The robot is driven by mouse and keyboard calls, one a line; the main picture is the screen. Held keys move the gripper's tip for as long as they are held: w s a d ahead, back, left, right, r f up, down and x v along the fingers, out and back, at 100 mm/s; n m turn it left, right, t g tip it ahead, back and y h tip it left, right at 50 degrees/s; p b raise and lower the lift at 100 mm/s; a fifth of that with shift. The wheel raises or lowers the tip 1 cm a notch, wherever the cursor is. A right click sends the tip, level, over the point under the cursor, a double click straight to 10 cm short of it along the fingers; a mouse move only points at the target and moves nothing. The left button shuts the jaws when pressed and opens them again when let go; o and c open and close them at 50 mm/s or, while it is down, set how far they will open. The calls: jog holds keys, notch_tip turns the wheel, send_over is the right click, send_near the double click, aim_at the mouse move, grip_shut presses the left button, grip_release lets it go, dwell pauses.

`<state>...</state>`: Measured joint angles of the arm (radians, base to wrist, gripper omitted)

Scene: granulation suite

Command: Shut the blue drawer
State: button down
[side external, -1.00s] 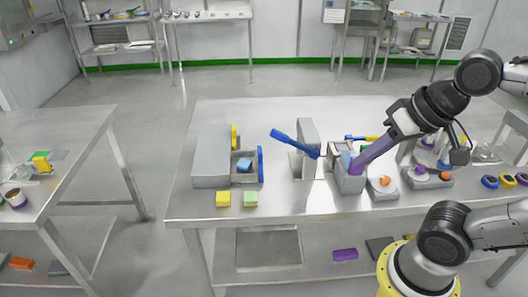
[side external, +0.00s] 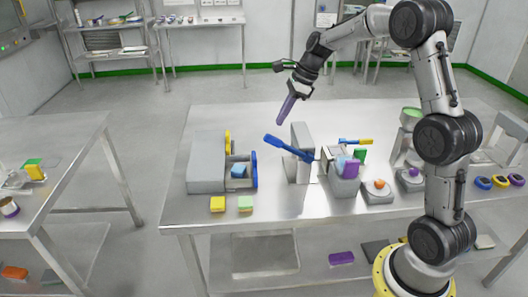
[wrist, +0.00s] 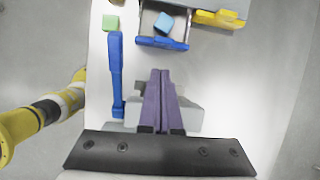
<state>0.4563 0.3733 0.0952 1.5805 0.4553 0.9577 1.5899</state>
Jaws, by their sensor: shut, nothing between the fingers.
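The blue drawer (side external: 254,170) stands pulled out from the right side of a grey cabinet (side external: 207,162), its blue front clear of the body. A light blue block (side external: 239,170) lies inside it. In the wrist view, the blue drawer (wrist: 163,43) shows at the top, with the block (wrist: 164,22) in its tray. My gripper (side external: 283,120) has long purple fingers, pressed together and empty. It hangs above the table, up and right of the drawer and apart from it. In the wrist view, the fingers (wrist: 159,75) point toward the drawer front.
A yellow drawer front (side external: 228,142) is on the same cabinet. A grey upright housing with a blue lever (side external: 289,149) stands right of the drawer. Yellow (side external: 217,204) and green (side external: 245,203) blocks lie in front. A grey bin (side external: 344,185) stands farther right. The table's back is clear.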

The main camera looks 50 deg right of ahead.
jog(key=shift+m+g, duration=0.4)
jog(key=f, duration=0.4)
jog(key=w+f, duration=0.1)
jog(key=f, duration=0.8)
jog(key=shift+w+f, duration=0.25)
jog(key=shift+w, duration=0.1)
jog(key=shift+w+a, duration=0.8)
jog(key=shift+w, duration=0.15)
jog(key=shift+w+a+r, duration=0.1)
jog(key=shift+w+a, duration=0.4)
jog(key=shift+w, duration=0.05)
jog(key=w+a, duration=0.6)
jog(key=a, duration=0.1)
jog(key=shift+w, duration=0.4)
